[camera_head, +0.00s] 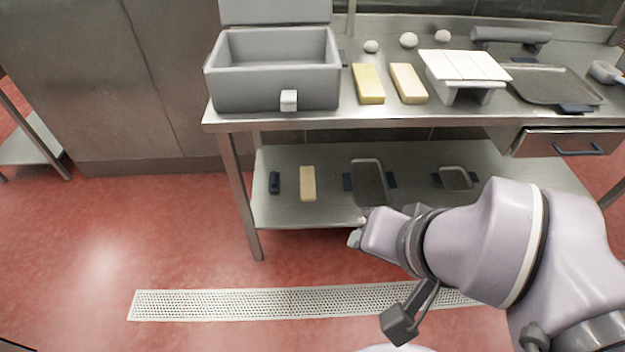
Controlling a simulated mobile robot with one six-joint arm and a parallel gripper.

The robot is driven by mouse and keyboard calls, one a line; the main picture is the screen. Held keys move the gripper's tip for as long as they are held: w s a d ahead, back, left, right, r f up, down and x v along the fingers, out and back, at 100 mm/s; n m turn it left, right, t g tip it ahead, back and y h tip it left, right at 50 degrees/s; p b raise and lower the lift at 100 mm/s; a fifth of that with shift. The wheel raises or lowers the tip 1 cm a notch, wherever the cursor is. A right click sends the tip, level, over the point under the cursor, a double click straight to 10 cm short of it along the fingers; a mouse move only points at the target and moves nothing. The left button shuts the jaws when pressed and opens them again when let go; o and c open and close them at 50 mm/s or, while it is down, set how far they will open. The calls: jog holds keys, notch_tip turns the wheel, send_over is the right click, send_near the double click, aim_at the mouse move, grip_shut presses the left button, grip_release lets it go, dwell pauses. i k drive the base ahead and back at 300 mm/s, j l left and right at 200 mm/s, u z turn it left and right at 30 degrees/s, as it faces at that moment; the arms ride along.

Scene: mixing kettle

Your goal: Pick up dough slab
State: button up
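Three slab-shaped blocks could be dough: a yellow slab (368,84) and a pale cream slab (408,83) lie side by side on the steel table top, and a beige slab (307,184) lies on the lower shelf. I cannot tell which is the dough slab. The end of my arm, with my gripper (357,237), is low in front of the lower shelf's front edge, to the right of and nearer than the beige slab. It is apart from all three slabs. Its fingers are mostly hidden and too small to judge.
A grey open box (275,92) stands left on the table. A white slatted stand (464,68), grey tray (553,86) and several pale balls are also there. The lower shelf (335,211) holds a dark small item (274,183) and trays (369,182). A table leg (243,205) stands at left.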

aim_at(370, 91)
jog(key=i+l, duration=0.35)
jog(key=i, duration=0.2)
jog(key=i+l, duration=0.3)
jog(key=i, duration=0.3)
jog(key=i+l, duration=0.35)
jog(key=i, duration=0.2)
jog(key=j+u, duration=0.05)
